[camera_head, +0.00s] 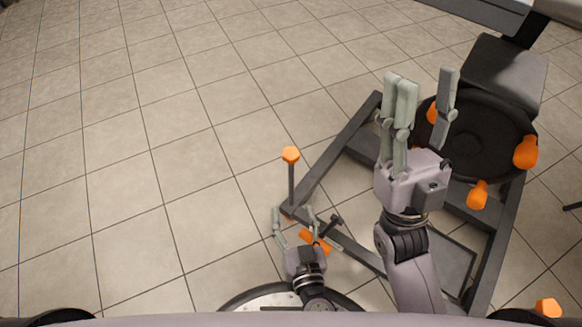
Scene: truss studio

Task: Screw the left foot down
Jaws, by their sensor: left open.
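A dark upright spindle with an orange knob (291,155) stands at the left corner of the dark base frame (340,146); it looks like the left foot. My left gripper (295,214) is low at this corner, open, its fingers spread below the knob around the spindle's lower end in the picture. I cannot tell whether they touch it. An orange part (316,241) with a small dark handle (333,222) lies by its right fingers, partly hidden. My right gripper (424,80) is open and empty, raised in front of the frame.
A round black part (470,138) with orange knobs (526,152) sits on the frame's right side, partly behind my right gripper. A dark box (505,70) stands behind it. Another orange knob (547,307) is at bottom right. The tiled floor (130,150) on the left is clear.

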